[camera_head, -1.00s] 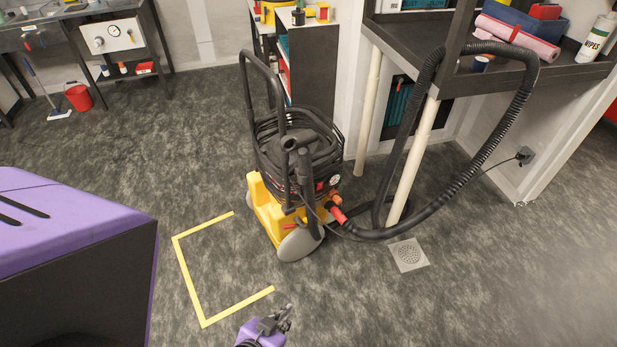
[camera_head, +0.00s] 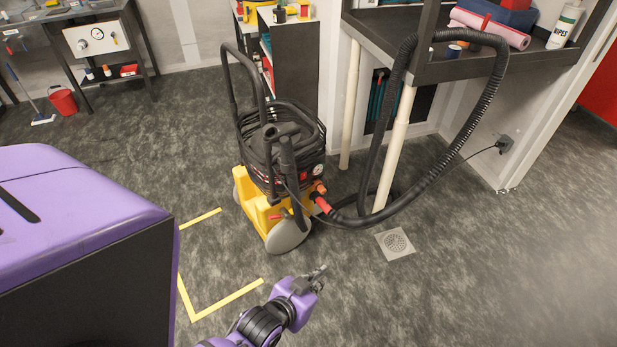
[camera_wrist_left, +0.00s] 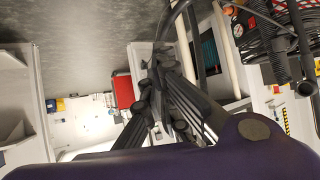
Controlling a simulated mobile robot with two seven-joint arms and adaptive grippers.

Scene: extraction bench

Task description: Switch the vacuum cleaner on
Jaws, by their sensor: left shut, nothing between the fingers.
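The vacuum cleaner (camera_head: 281,150) stands upright on the floor, with a black drum, coiled cable, black push handle and yellow wheeled base (camera_head: 258,213). A red part (camera_head: 304,176) and a small round dial (camera_head: 318,170) show on its front side. In the left wrist view the vacuum cleaner (camera_wrist_left: 262,45) is at the upper right, partly cut off. My left gripper (camera_head: 320,275) is shut and empty, in front of and to the right of the vacuum, apart from it. Its fingers also show in the left wrist view (camera_wrist_left: 150,75). My right gripper is not in view.
The black corrugated hose (camera_head: 478,130) loops from the vacuum over the dark shelf bench (camera_head: 455,69). White pipes (camera_head: 396,145) stand behind the hose. A floor drain (camera_head: 396,243) lies right of the vacuum. Yellow tape (camera_head: 228,299) marks the floor at left. Open floor lies at the front right.

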